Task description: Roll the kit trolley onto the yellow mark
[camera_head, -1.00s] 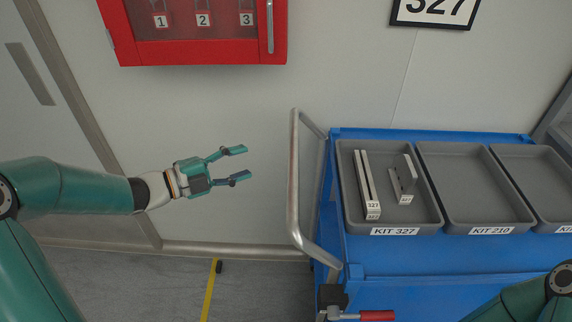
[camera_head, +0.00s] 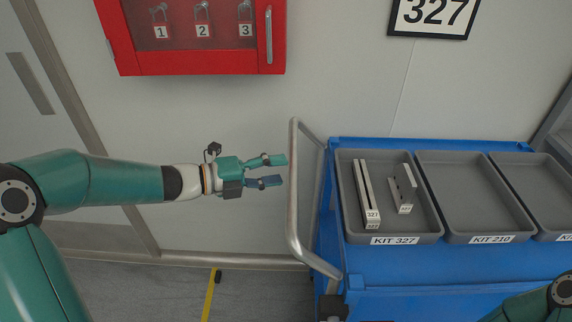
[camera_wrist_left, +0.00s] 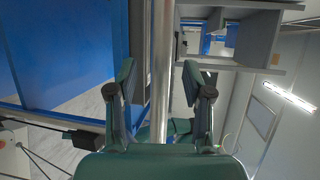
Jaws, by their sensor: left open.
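The blue kit trolley (camera_head: 400,272) stands at the right in the head view, with its silver push handle (camera_head: 292,215) on its left end. My left gripper (camera_head: 283,170) is open and empty just left of the handle's upright bar. Its two fingertips point at the bar. In the left wrist view the bar (camera_wrist_left: 161,60) runs upright between the open fingers (camera_wrist_left: 160,90); contact cannot be told. A yellow strip (camera_head: 209,297) lies on the floor left of the trolley, partly out of frame. My right gripper is out of view.
Grey trays on the trolley include KIT 327 (camera_head: 352,220), holding several grey parts, and the empty KIT 210 (camera_head: 465,200). A red cabinet (camera_head: 200,68) with padlocks hangs on the wall. A door (camera_head: 30,120) is at left.

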